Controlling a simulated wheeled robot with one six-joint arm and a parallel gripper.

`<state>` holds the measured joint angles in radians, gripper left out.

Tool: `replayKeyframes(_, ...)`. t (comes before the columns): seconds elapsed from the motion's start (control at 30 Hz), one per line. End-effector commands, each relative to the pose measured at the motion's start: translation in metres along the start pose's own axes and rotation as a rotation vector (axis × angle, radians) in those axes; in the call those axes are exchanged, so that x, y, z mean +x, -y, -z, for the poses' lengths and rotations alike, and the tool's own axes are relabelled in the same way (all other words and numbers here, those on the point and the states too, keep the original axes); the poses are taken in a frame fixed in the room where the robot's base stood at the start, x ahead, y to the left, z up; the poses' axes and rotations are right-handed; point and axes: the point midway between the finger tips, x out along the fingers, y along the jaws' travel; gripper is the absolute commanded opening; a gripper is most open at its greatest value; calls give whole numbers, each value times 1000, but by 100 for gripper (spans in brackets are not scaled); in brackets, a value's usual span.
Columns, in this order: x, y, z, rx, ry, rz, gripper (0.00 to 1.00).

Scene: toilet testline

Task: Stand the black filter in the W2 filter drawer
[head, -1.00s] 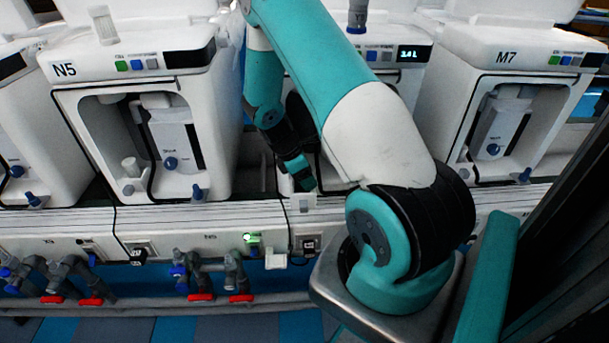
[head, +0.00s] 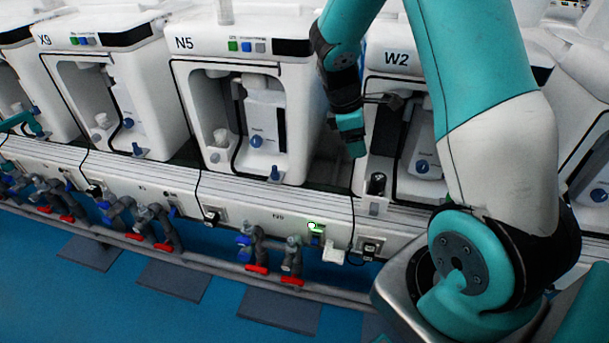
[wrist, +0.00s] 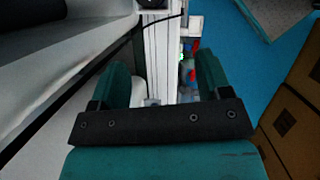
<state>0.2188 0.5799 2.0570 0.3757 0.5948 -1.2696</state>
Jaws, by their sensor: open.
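The W2 unit (head: 398,58) stands behind my arm in the head view, and my arm hides its right part. A small black cylinder, which looks like the black filter (head: 376,184), is upright at the lower left front of W2. I cannot tell whether it stands inside the filter drawer, as the drawer is too small and dark to make out. My gripper (head: 354,147) is above and slightly left of the black cylinder, apart from it. In the wrist view my gripper (wrist: 162,82) is open, with both teal fingers apart and nothing held between them.
The N5 unit (head: 220,60) and the X9 unit (head: 90,50) stand left of W2. A white rail (head: 290,205) runs along the front, with pipes and red-handled valves (head: 257,268) below. The blue floor (head: 120,270) in front is clear except for dark mats.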

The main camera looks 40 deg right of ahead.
Motion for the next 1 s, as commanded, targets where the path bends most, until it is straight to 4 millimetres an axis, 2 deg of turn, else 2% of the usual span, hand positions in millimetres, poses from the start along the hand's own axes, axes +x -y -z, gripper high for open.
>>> replayKeyframes(0.03,-28,16,16,21,-66,-18,71)
replayKeyframes(0.07,-44,30,27,42,-112,-19,71)
replayKeyframes(0.13,-84,71,51,88,-231,-5,71)
replayKeyframes(0.23,-134,143,71,139,-380,62,71)
replayKeyframes(0.3,-160,194,75,162,-457,126,71)
replayKeyframes(0.4,-184,258,70,177,-525,220,71)
replayKeyframes(0.5,-196,302,59,183,-556,293,71)
replayKeyframes(0.6,-202,326,52,186,-564,336,71)
replayKeyframes(0.67,-203,333,50,187,-565,349,71)
replayKeyframes(1.0,-203,334,50,192,-565,353,71)
